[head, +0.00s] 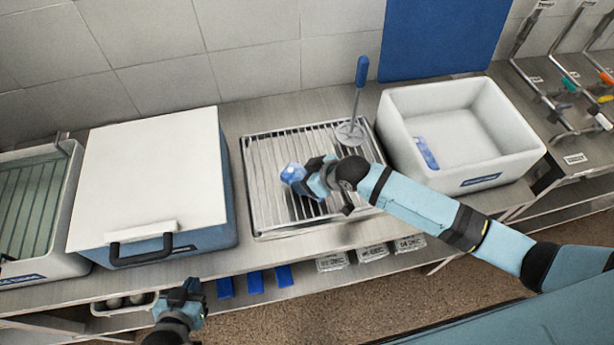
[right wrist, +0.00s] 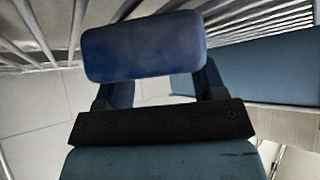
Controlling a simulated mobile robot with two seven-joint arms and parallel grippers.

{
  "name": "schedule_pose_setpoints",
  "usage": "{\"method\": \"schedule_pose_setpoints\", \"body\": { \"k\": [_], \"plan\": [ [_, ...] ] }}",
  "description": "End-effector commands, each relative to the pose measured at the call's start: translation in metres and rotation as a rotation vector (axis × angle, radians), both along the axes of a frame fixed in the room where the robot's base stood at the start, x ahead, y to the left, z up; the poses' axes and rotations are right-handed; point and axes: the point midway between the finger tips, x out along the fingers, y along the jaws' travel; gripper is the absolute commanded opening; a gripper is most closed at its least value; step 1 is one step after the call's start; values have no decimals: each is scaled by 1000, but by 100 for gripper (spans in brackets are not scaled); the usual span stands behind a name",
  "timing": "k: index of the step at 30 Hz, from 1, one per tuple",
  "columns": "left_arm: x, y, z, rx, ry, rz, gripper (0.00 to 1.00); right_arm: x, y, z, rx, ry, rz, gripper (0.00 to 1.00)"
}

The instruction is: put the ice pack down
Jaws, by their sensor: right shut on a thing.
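A blue ice pack (head: 292,173) is held in my right gripper (head: 310,177) over the left part of a metal rack tray (head: 262,215). In the right wrist view the ice pack (right wrist: 143,47) is a dark blue rounded block between the two fingers of the shut right gripper (right wrist: 155,75). Rack bars show close behind it; I cannot tell whether it touches them. My left gripper (head: 187,292) hangs empty-looking in front of the bench at lower left; its fingertips are too small to judge.
A lidded cool box (head: 150,175) stands left of the rack. A white bin (head: 520,155) with a blue item (head: 427,153) inside stands right. A blue-handled tool (head: 361,80) stands upright at the rack's back right.

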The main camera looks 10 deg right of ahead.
Motion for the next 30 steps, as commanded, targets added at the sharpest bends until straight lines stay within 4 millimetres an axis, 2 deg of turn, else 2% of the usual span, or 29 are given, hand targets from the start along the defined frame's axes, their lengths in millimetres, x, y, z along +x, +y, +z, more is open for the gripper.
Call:
{"method": "schedule_pose_setpoints", "body": {
  "k": [4,5,6,8,15,20,30],
  "plan": [
    [0,-2,0,-4,-1,1,0,0,0,-4,0,0,0,35],
    [0,-2,0,-4,-1,1,0,0,0,-4,-1,1,0,68],
    [0,-2,0,-5,-1,2,0,0,0,-3,-1,1,0,77],
    [0,-2,0,-5,-1,2,0,0,0,-3,0,0,0,89],
    [-1,-2,0,-6,3,2,0,0,0,-3,0,0,0,89],
    [-3,-2,-1,-6,5,2,0,-3,-4,5,0,0,-1,89],
    [-3,-3,-8,-7,7,2,0,-38,-39,53,-2,-1,1,89]
  ]
}}
